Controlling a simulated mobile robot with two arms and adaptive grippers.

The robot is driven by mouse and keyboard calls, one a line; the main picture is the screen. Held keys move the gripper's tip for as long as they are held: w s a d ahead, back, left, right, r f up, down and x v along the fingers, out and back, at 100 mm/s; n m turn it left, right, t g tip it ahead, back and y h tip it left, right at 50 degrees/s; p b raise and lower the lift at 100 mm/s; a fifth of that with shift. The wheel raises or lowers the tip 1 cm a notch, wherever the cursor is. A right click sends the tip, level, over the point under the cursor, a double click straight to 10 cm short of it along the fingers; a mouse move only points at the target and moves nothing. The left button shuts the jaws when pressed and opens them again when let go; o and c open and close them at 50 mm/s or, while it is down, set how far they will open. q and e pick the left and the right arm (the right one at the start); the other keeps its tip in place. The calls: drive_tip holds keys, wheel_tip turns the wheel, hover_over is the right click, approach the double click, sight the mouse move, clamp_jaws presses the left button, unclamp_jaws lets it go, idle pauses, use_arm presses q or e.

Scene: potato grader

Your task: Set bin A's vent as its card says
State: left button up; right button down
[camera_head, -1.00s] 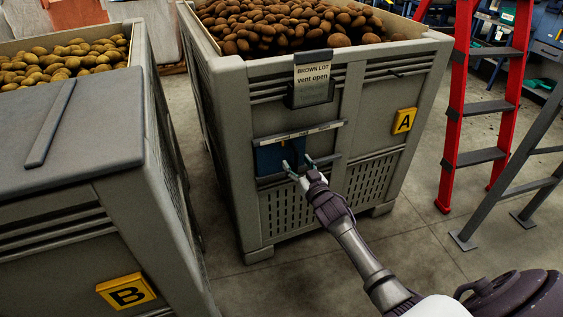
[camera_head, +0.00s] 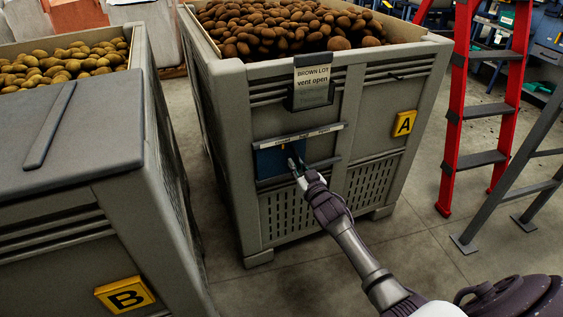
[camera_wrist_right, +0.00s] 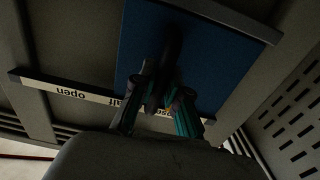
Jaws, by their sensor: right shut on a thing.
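Bin A (camera_head: 227,120) is a large grey crate of brown potatoes. Its card (camera_head: 313,77) reads "BROWN LOT vent open", with fainter text below. The vent's blue panel (camera_head: 268,163) sits at the left end of its track, under a label strip (camera_head: 325,129); the right part of the track shows dark grey. In the right wrist view the blue panel (camera_wrist_right: 215,50) has a dark upright handle (camera_wrist_right: 172,45). The strip (camera_wrist_right: 65,90) appears upside down there, with "open" at left. My right gripper (camera_head: 295,164) is shut on the handle. My left gripper is out of view.
Bin B (camera_head: 180,200), with paler potatoes and a grey lid (camera_head: 90,125), stands close on the left. A red ladder (camera_head: 460,110) and a grey metal frame (camera_head: 510,190) stand to the right. The floor (camera_head: 415,240) before bin A is clear.

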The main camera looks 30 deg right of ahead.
sight(302, 154)
drive_tip(key=shift+s+d, duration=0.15)
drive_tip(key=shift+d, duration=1.75)
drive_tip(key=d, duration=0.3)
drive_tip(key=shift+s+d, duration=0.2)
drive_tip(key=shift+d, duration=0.4)
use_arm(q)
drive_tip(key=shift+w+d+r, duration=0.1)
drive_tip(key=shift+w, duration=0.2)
